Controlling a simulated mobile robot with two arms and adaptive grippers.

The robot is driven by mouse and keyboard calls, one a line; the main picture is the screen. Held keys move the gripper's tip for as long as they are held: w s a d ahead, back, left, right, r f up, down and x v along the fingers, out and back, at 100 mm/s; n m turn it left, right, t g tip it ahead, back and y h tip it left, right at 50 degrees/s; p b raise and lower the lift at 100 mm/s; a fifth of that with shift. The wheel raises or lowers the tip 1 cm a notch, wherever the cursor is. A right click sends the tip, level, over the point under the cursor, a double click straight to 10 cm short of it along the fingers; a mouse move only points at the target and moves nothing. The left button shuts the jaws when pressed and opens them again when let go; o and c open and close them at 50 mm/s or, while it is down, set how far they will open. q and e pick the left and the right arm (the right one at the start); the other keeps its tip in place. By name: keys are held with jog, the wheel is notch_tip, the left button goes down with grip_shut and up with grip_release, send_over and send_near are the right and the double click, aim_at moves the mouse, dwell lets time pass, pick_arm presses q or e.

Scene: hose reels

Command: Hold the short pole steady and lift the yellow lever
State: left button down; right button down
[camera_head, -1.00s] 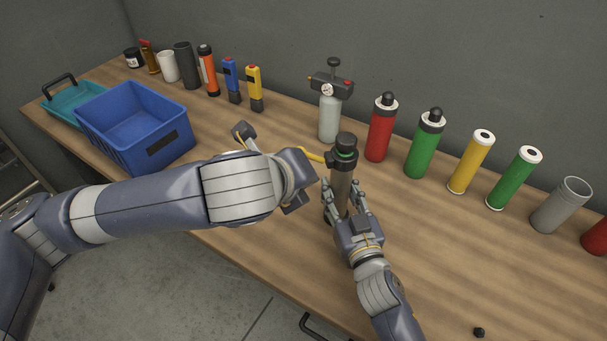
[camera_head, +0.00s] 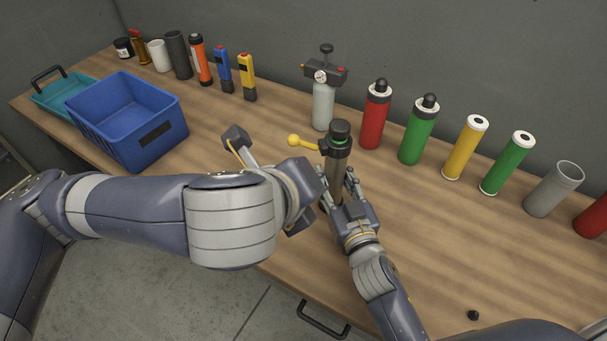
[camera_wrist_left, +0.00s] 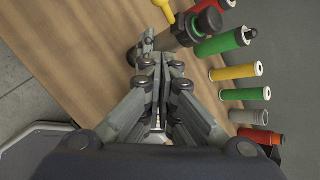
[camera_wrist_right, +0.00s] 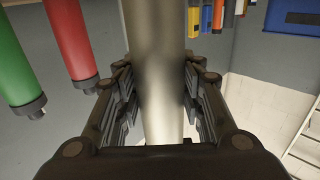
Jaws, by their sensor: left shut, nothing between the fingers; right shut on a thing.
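The short pole (camera_head: 338,168) is a dark grey tube with a black cap and a green ring, upright on the bench. The yellow lever (camera_head: 295,141), with a ball end, sticks out left from its collar. My right gripper (camera_head: 342,195) is shut around the pole's lower part; in the right wrist view the pole (camera_wrist_right: 158,60) runs between the fingers. My left gripper (camera_wrist_left: 157,62) is shut and empty. In the left wrist view its fingertips are near the pole (camera_wrist_left: 182,36), with the lever (camera_wrist_left: 166,12) beyond them. In the head view my left wrist hides its fingers.
A pressure bottle with a gauge (camera_head: 323,100) stands behind the pole. Red (camera_head: 375,115), green (camera_head: 418,135) and yellow (camera_head: 465,150) cylinders line the right. A blue crate (camera_head: 128,95) is at left. Free bench lies front right; a small black knob (camera_head: 473,315) lies there.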

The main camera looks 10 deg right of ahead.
pick_arm(q)
jog(key=shift+s+r, duration=0.75)
jog(key=shift+r, duration=0.15)
pick_arm(e)
jog(key=c, duration=1)
grip_release()
